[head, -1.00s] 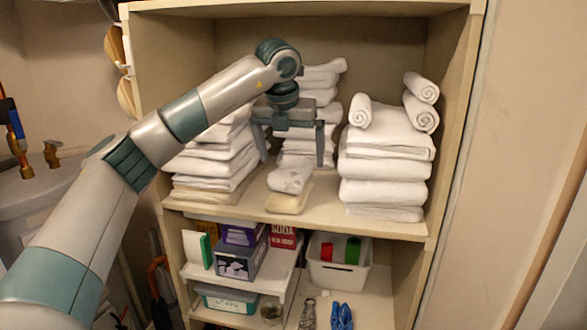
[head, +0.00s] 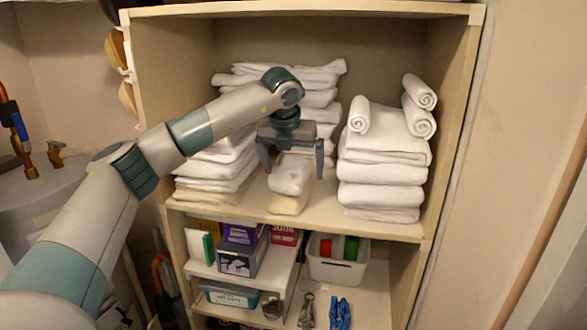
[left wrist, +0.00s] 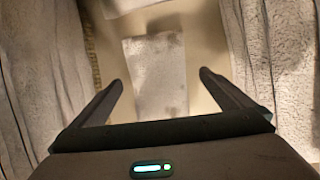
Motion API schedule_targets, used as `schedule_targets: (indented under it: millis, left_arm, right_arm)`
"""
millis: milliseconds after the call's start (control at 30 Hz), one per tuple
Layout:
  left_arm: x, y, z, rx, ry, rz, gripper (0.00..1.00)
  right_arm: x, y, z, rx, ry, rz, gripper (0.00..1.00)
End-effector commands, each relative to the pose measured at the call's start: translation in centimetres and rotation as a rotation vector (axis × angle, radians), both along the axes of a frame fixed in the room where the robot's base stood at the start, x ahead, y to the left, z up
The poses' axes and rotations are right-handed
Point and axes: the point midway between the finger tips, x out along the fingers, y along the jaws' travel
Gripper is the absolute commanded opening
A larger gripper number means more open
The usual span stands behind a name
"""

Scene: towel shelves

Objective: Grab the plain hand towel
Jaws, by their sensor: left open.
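A small folded white-grey towel (head: 291,177) lies at the front middle of the upper shelf, on a cream folded piece (head: 288,204). It looks plain and also shows in the left wrist view (left wrist: 155,88). My left gripper (head: 293,171) is open and points down, its fingers on either side of the small towel in the head view. In the left wrist view the gripper (left wrist: 160,79) has empty space between its fingers, with the towel beyond them. I cannot tell whether the fingers touch it. My right gripper is not in view.
White towel stacks stand at left (head: 215,172), at the back middle (head: 322,100) and at right (head: 383,180), with rolled towels (head: 420,121) on the right one. Side walls bound the shelf (head: 330,217). Below are boxes and a white bin (head: 335,268).

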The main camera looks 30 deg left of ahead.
Motion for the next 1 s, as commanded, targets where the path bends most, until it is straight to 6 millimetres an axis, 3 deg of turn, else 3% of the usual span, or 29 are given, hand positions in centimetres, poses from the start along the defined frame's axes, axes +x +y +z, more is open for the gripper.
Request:
schedule_targets:
  millis: [300, 367, 500, 533, 1000]
  left_arm:
    - [-0.01, 0.02, 0.02, 0.0, 0.0, 0.0, 1.0]
    - [-0.01, 0.01, 0.02, 0.0, 0.0, 0.0, 0.88]
    - [-0.01, 0.01, 0.03, 0.0, 0.0, 0.0, 0.55]
    - [-0.01, 0.01, 0.03, 0.0, 0.0, 0.0, 0.52]
    - [-0.11, -0.01, 0.16, 0.0, -0.001, 0.0, 0.52]
  right_arm:
    - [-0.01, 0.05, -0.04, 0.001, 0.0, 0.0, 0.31]
    - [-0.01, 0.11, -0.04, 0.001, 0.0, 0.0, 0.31]
    - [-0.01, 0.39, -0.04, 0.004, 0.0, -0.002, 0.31]
    - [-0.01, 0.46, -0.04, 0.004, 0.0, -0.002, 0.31]
    - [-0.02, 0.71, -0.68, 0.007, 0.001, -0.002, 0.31]
